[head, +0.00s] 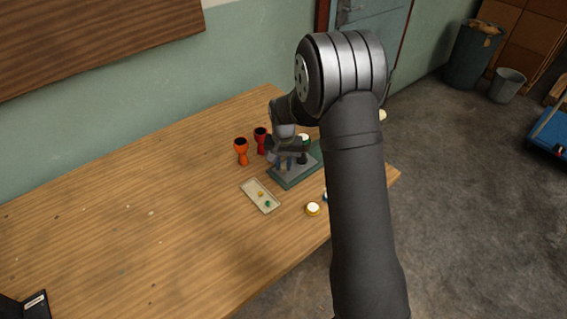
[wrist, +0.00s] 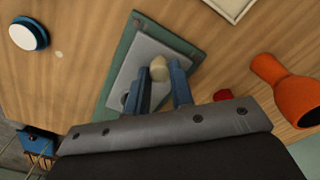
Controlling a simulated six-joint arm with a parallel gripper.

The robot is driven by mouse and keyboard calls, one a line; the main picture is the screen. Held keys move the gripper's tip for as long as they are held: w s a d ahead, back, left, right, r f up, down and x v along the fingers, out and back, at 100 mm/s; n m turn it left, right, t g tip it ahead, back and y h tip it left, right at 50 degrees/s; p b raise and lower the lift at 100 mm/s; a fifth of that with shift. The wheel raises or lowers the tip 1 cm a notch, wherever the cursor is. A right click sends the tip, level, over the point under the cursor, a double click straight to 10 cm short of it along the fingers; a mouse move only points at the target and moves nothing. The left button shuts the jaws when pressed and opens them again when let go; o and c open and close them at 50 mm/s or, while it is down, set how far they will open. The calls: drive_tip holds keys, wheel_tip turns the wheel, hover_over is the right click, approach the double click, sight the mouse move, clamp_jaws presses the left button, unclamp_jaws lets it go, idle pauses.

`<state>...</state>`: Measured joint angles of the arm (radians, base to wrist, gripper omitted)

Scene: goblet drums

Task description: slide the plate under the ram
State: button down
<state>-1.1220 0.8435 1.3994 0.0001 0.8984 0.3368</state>
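A grey plate (wrist: 160,52) lies on a green base (wrist: 129,43) in the wrist view. The green base (head: 283,183) also shows in the head view, near the table's right end. A beige rounded knob (wrist: 159,67) stands over the plate. My gripper (wrist: 161,72) has its two blue fingers apart, one on each side of the knob. The knob nearly fills the gap, but I cannot tell whether the fingers touch it. In the head view my gripper (head: 290,160) is over the base, partly covering it. I cannot make out the ram in either view.
An orange goblet drum (head: 242,150) and a red one (head: 261,139) stand left of the base. A shallow tray (head: 252,191) with small pieces lies in front. A yellow-rimmed white disc (head: 313,209) lies at front right. The table's left side is mostly clear.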

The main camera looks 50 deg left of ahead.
sight(295, 166)
drive_tip(key=shift+w, duration=2.5)
drive_tip(key=c, duration=1.3)
unclamp_jaws()
drive_tip(key=shift+o, duration=0.2)
wheel_tip(295, 166, up, 18)
drive_tip(key=shift+f, duration=0.25)
